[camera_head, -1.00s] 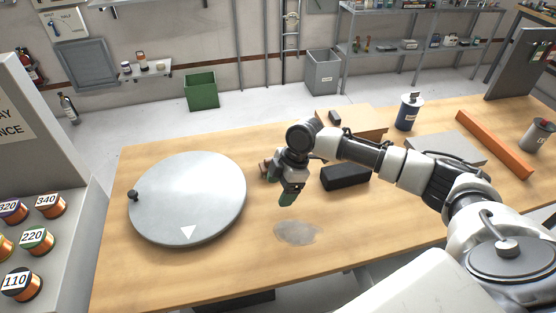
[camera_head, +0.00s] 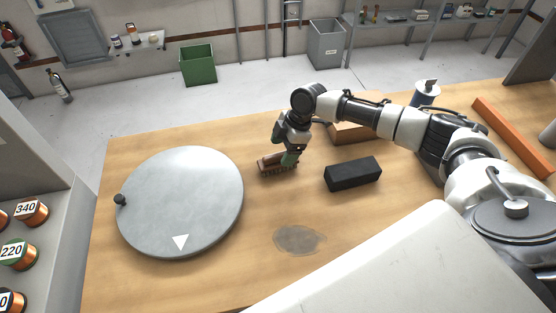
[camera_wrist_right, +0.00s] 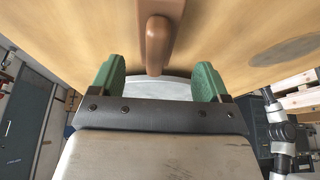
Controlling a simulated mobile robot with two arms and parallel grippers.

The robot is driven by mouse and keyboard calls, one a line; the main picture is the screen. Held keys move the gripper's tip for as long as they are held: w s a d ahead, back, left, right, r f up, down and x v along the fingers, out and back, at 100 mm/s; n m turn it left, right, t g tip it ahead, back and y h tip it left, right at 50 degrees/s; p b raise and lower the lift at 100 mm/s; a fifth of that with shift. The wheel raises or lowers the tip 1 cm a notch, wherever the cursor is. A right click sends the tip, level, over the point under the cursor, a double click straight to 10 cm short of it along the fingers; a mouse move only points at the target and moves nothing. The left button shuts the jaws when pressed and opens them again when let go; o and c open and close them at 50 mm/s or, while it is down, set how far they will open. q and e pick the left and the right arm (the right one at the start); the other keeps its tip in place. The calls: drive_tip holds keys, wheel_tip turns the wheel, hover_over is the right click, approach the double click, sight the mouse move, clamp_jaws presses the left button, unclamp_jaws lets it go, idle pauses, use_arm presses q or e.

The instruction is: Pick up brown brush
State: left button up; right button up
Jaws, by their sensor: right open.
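The brown brush (camera_head: 268,162) lies on the wooden table, just right of the round grey disc. My right gripper (camera_head: 290,158) is over the right end of the brush, with its green fingertips close to it. In the right wrist view, the brush handle (camera_wrist_right: 158,42) lies ahead of and between the two green fingers (camera_wrist_right: 158,80), which are apart. Whether the fingers touch the brush cannot be told. My left gripper is not in view.
The round grey disc (camera_head: 180,200) with a dark knob takes up the table's left side. A black block (camera_head: 352,174) lies right of the brush, with a cardboard box (camera_head: 352,132) behind it. A dark stain (camera_head: 299,239) marks the front. An orange bar (camera_head: 512,135) lies far right.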

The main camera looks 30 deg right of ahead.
sight(279, 154)
drive_tip(key=x, duration=0.2)
drive_tip(key=p+x, duration=0.1)
drive_tip(key=x, duration=0.1)
drive_tip(key=shift+w+a+f, duration=0.1)
drive_tip(key=shift+w+f, duration=0.1)
drive_tip(key=shift+w, duration=0.05)
drive_tip(key=shift+a+f, duration=0.1)
drive_tip(key=shift+f, duration=0.25)
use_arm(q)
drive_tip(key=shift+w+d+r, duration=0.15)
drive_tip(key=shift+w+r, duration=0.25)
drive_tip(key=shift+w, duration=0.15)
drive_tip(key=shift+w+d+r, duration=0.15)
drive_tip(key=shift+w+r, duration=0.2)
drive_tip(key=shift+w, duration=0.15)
use_arm(e)
drive_tip(key=shift+c, duration=0.2)
drive_tip(key=shift+c, duration=1.3)
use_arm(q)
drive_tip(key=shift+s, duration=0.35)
use_arm(e)
drive_tip(key=c, duration=0.7)
